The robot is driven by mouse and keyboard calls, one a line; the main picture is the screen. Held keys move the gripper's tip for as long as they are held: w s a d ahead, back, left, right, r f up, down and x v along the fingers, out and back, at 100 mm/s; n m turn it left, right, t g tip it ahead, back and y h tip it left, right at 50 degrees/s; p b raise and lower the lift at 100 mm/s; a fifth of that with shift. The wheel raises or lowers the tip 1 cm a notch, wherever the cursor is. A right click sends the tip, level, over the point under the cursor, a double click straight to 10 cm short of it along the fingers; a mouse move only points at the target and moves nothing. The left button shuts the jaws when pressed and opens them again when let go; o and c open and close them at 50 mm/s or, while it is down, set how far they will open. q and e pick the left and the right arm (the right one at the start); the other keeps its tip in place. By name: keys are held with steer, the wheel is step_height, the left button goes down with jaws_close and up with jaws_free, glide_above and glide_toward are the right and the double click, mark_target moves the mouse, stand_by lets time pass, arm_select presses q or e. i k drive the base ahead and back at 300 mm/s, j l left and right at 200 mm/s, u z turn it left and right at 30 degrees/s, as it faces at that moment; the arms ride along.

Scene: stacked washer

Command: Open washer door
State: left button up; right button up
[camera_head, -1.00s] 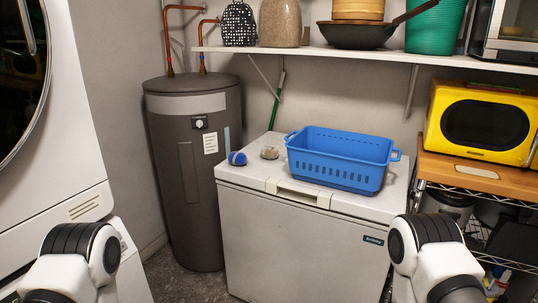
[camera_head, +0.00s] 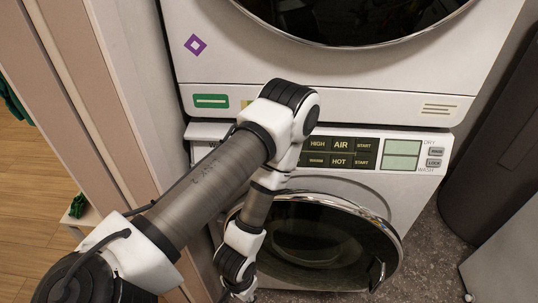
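The stacked washer's lower unit (camera_head: 408,205) stands in the middle of the head view. Its round door (camera_head: 325,240) has dark glass and a chrome rim, with a small handle-like piece (camera_head: 379,273) low on the right side. The door looks shut or nearly so; I cannot tell if it is slightly ajar. My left arm comes in from the lower left and bends down in front of the door's left part, hiding it. Its wrist is at the bottom edge, left of the door's middle, and the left gripper's fingers are out of frame. My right gripper is not in view.
The upper machine (camera_head: 330,75) is stacked above, with a control panel (camera_head: 340,152) between the two doors. A wall edge (camera_head: 85,90) stands close on the left. A dark grey cylinder (camera_head: 495,150) is at the right. Some speckled floor (camera_head: 430,255) is clear there.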

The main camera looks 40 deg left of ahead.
mark_target(317, 240)
steer(key=j+u, duration=0.1)
steer(key=u, duration=0.55)
steer(key=k+l, duration=0.1)
steer(key=l, duration=0.4)
steer(key=k+l, duration=0.1)
steer(key=l, duration=0.35)
steer(key=k+l, duration=0.15)
steer(key=l, duration=0.35)
steer(key=k+l, duration=0.1)
steer(key=l, duration=0.35)
steer(key=z, duration=0.05)
